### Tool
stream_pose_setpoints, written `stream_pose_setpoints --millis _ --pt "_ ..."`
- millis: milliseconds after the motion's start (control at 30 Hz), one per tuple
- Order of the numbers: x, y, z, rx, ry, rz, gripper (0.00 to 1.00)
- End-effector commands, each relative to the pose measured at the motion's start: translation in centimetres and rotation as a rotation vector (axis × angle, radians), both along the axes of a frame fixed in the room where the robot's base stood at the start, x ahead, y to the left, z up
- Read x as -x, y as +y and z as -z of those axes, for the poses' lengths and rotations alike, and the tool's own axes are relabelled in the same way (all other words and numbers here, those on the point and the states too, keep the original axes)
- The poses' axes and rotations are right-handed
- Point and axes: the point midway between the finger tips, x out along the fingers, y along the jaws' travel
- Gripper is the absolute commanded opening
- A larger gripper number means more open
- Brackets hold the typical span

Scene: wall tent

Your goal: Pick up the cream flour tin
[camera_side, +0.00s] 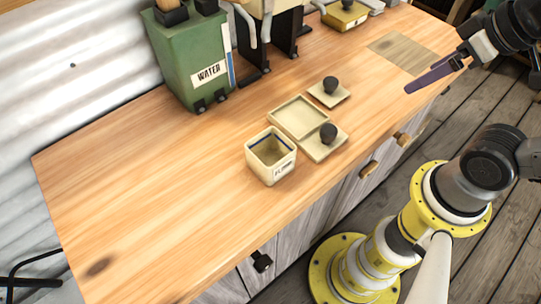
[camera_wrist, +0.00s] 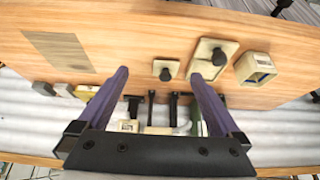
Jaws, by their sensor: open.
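The cream flour tin (camera_side: 270,160) stands upright on the wooden counter, open at the top, with a dark label on its front; its inside looks empty. It also shows at the right of the wrist view (camera_wrist: 255,68). A cream lid with a black knob (camera_side: 322,150) lies beside it, against a shallow cream tray (camera_side: 296,104). My gripper (camera_side: 432,77) is open and empty, above the counter's front edge and well to the right of the tin in the side view. In the wrist view its two purple fingers (camera_wrist: 160,75) are spread wide, left of the tin.
A smaller knobbed lid (camera_side: 338,98) lies behind the tray. A green water container (camera_side: 195,62) and dark stands (camera_side: 284,38) line the back, with a yellow box (camera_side: 346,16) further right. The counter's left part (camera_side: 130,190) is clear.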

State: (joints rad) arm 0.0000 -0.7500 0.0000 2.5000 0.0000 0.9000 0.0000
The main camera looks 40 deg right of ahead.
Motion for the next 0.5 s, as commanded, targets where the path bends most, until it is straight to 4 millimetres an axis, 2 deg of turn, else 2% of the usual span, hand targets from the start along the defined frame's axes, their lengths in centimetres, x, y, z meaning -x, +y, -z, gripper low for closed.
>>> stream_pose_setpoints --millis 133,267,367,500 --pt "0.0 0.0 0.0 0.013 0.0 -0.024 1.0" --pt "-0.1 0.3 -0.4 0.064 -0.006 -0.152 1.0" --pt "-1.3 1.3 -1.9 0.115 -0.023 -0.329 1.0" --pt "-4.5 4.2 -3.7 0.168 -0.023 -0.664 1.0"
